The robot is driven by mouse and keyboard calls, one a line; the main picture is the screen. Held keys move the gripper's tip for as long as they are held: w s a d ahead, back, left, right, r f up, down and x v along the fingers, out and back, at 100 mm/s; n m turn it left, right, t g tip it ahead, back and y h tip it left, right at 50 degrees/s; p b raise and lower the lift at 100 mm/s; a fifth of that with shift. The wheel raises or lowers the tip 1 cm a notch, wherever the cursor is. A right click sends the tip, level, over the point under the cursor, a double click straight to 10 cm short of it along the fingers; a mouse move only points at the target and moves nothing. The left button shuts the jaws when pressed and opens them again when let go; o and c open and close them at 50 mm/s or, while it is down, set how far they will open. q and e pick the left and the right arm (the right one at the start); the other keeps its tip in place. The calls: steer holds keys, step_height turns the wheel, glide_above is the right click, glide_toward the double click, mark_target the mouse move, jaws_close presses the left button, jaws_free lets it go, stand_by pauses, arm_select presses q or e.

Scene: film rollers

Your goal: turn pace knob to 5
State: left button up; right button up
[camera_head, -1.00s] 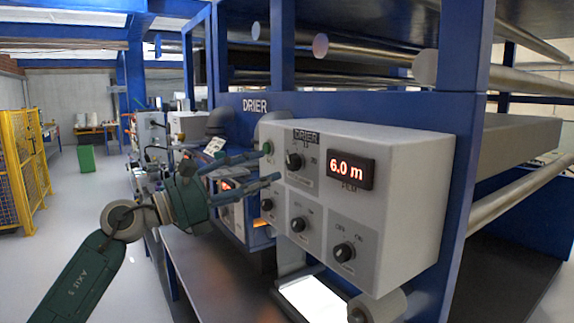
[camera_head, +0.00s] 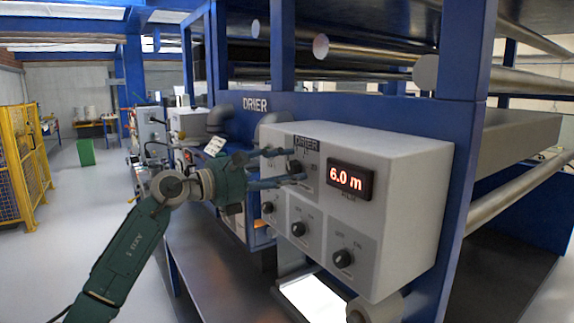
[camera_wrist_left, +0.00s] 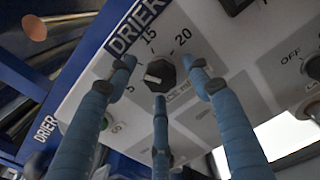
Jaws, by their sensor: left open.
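The black pace knob (camera_wrist_left: 160,74) is on the panel of the white DRIER control box (camera_head: 405,180). In the left wrist view, the dial shows 5, 15 and 20 around it; fingers hide part of the scale. The knob's pale mark points left, toward the side of the 5; its exact reading is unclear. In the head view, the knob (camera_head: 296,168) is partly behind my fingers. My left gripper (camera_head: 286,167) is open, its three blue fingers spread around the knob in the left wrist view (camera_wrist_left: 161,84). I cannot tell whether they touch it. My right gripper is out of view.
A red display (camera_head: 350,180) reads 6.0 m right of the knob. Other knobs sit below, including an off/on knob (camera_head: 343,258). A blue post (camera_head: 462,150) stands right of the box. The grey floor at left is open before a yellow cage (camera_head: 22,170).

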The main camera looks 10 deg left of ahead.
arm_select(q)
steer(key=shift+w+d, duration=0.1)
steer(key=shift+w, duration=0.05)
steer(key=c, duration=1.1)
steer(key=shift+c, duration=0.2)
steer(key=shift+r, duration=0.1)
steer(key=shift+r+n+p, duration=0.1)
steer(key=shift+n+p, duration=0.7)
steer(key=shift+n, duration=0.3)
steer(key=n+p, duration=0.2)
steer(key=n, duration=0.1)
steer(key=shift+r+n, duration=0.1)
steer(key=shift+n, duration=0.2)
steer(key=shift+n+p, duration=2)
steer(key=shift+n, duration=0.1)
